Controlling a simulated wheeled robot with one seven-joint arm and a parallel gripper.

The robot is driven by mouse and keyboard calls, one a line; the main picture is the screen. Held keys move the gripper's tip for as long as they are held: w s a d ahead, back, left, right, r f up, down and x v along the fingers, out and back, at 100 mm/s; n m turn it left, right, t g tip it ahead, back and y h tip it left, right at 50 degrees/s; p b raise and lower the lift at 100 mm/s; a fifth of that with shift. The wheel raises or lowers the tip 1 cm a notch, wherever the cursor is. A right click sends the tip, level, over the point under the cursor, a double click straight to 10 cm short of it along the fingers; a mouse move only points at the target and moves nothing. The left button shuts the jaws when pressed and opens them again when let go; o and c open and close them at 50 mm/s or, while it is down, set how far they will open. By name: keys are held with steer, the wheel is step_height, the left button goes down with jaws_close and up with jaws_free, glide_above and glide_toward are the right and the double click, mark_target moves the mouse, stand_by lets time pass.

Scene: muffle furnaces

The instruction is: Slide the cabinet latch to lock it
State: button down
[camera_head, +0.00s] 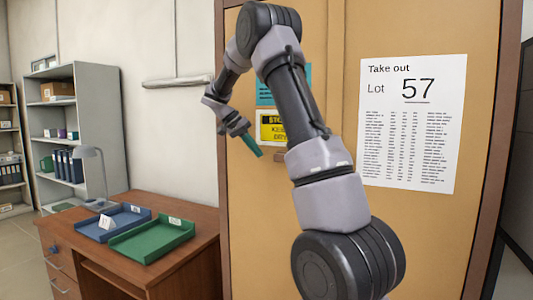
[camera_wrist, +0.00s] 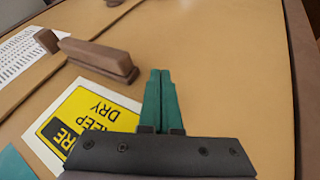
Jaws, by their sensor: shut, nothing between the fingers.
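The tan cabinet (camera_head: 440,230) fills the right half of the head view, and its door surface also shows in the wrist view (camera_wrist: 230,60). The latch (camera_wrist: 98,58) is a brown bar at the upper left of the wrist view, by the door seam. A small brown block (camera_wrist: 47,40) sits at its left end; I cannot tell whether they touch. In the head view only a bit of the latch (camera_head: 280,156) shows beside my arm. My gripper (camera_wrist: 160,72) has green fingers, shut and empty, right of the latch and apart from it. It also shows in the head view (camera_head: 258,153).
A yellow KEEP DRY sign (camera_wrist: 85,120) lies below the latch in the wrist view. A Lot 57 sheet (camera_head: 412,122) hangs on the cabinet. A desk (camera_head: 180,275) with blue and green trays (camera_head: 152,242) stands at the left, before grey shelves (camera_head: 100,130).

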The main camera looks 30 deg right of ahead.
steer(key=shift+s+d+f, duration=0.15)
steer(key=shift+s+d, duration=1.2)
steer(key=shift+s, duration=0.25)
steer(key=shift+d, duration=0.1)
steer(key=s+d, duration=0.1)
steer(key=s, duration=0.1)
steer(key=s+d, duration=0.4)
steer(key=s, duration=0.1)
steer(key=shift+d, duration=0.1)
